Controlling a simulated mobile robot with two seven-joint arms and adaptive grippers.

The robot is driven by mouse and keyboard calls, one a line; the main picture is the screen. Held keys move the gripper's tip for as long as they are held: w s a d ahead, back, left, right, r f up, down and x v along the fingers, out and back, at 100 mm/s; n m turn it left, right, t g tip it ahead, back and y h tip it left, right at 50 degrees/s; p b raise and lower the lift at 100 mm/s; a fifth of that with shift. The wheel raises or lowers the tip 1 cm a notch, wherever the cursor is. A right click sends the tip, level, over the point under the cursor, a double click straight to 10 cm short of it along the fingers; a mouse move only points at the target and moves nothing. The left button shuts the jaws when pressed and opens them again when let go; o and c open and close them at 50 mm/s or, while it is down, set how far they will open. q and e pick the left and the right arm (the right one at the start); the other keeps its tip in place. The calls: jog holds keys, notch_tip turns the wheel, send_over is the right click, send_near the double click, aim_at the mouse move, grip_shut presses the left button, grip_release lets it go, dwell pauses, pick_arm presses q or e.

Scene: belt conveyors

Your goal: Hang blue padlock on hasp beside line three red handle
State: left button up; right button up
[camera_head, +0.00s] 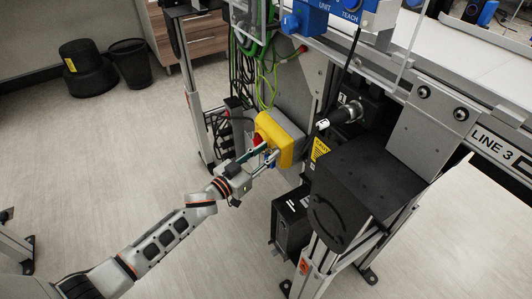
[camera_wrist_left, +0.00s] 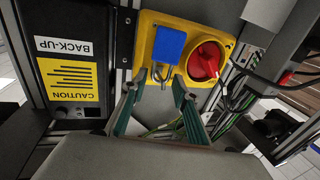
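The blue padlock (camera_wrist_left: 169,44) is at the yellow switch box (camera_wrist_left: 146,36), beside the red handle (camera_wrist_left: 205,61). The wrist picture is upside down, judging by its labels, so the padlock's body hangs below its shackle (camera_wrist_left: 160,75). The shackle appears to be at the hasp, but whether it passes through cannot be made out. My left gripper (camera_wrist_left: 160,84) is open, its two fingers apart on either side of the shackle end, not closed on it. In the head view my left gripper (camera_head: 262,160) is in front of the yellow box (camera_head: 287,140). My right gripper is out of view.
A black unit with a caution label (camera_wrist_left: 72,75) stands beside the box. Green and black cables (camera_head: 262,75) hang behind. A black motor housing (camera_head: 350,190) juts out to the right. The LINE 3 sign (camera_head: 490,145) is on the conveyor rail.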

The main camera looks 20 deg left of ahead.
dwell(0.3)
pick_arm(q)
jog(key=shift+s+a+f, duration=0.1)
jog(key=shift+s, duration=0.1)
jog(key=v, duration=1.1)
jog(key=shift+s, duration=0.3)
